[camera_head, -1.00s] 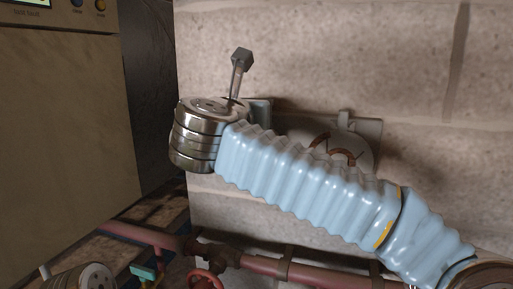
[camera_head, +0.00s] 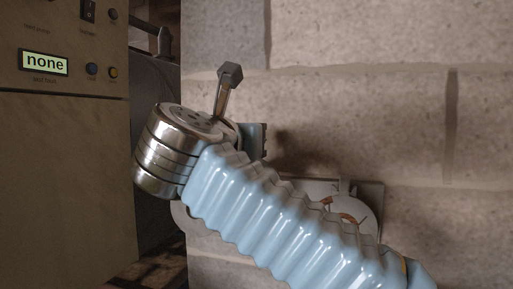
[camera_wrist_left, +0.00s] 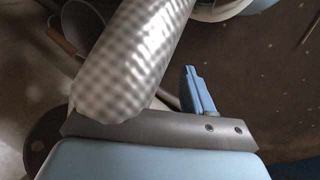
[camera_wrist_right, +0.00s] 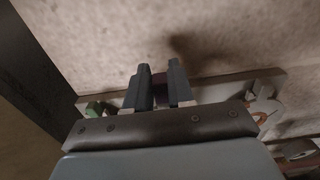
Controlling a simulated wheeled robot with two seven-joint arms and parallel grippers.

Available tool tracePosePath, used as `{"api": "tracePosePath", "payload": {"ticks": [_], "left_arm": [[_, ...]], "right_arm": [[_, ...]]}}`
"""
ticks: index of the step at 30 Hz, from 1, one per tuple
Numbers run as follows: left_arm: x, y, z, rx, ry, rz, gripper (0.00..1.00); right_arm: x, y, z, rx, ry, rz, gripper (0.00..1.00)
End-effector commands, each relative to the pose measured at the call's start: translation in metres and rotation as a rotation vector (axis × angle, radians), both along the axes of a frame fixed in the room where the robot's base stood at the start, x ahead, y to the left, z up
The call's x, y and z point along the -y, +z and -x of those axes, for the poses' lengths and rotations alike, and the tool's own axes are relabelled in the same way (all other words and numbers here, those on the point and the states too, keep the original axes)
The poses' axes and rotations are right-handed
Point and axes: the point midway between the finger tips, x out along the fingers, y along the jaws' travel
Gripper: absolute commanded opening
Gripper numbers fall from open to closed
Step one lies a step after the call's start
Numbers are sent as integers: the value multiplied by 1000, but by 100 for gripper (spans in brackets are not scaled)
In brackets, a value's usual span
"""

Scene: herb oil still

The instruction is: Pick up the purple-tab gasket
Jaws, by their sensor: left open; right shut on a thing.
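My right gripper (camera_wrist_right: 160,85) is shut, in the right wrist view, on a small dark purplish piece (camera_wrist_right: 160,91), apparently the tab of the purple-tab gasket. The rest of the gasket is hidden behind the fingers and palm. A pale rack (camera_wrist_right: 230,87) is just beyond the fingers. In the head view my blue ribbed right arm runs up from the lower right; the gripper is mostly hidden behind its metal wrist. My left gripper is open: one blue finger (camera_wrist_left: 197,92) shows in the left wrist view. A silvery checkered cylinder (camera_wrist_left: 135,55) covers the other side.
A green piece (camera_wrist_right: 96,109) and a brown-orange ring (camera_wrist_right: 262,117) are at the rack. The rack also shows in the head view (camera_head: 369,190), on a block wall (camera_head: 390,100). A cabinet (camera_head: 60,180) with a display reading "none" (camera_head: 44,63) stands left.

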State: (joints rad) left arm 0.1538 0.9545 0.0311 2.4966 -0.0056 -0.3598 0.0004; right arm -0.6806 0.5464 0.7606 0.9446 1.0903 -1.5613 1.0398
Motion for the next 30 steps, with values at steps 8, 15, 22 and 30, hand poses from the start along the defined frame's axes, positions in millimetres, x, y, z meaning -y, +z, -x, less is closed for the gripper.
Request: {"api": "tracePosePath", "payload": {"ticks": [8, 15, 22, 30], "left_arm": [[-1, -14, 0, 0, 2, -1, 52], [-1, -17, 0, 0, 4, -2, 52], [-1, -17, 0, 0, 4, -2, 52], [-1, 0, 0, 0, 4, -2, 52]], "right_arm": [[-23, -2, 70, 2, 5, 1, 0], [-38, -1, 115, 1, 2, 0, 0], [-45, 0, 137, 0, 1, 0, 0], [-46, 20, 142, 0, -1, 0, 0]]}}
